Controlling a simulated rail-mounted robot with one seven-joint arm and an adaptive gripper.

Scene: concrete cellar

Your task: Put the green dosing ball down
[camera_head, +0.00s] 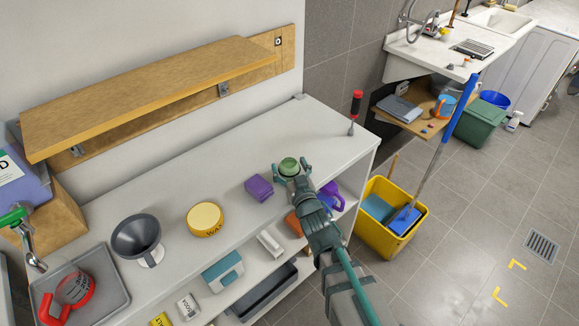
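The green dosing ball (289,166) is at the tip of my gripper (292,172), over the right part of the white counter (310,128). The fingers sit around the ball on its near side and seem to hold it. I cannot tell whether the ball touches the counter or hangs just above it. My arm reaches in from the lower right and hides part of the counter's front edge.
A purple block (259,188) is close to the left of my gripper. A yellow wax tin (205,219), a grey funnel (136,238) and a grey tray (112,284) stand further left. A red-handled screwdriver (354,108) stands at the back right. The counter behind my gripper is clear.

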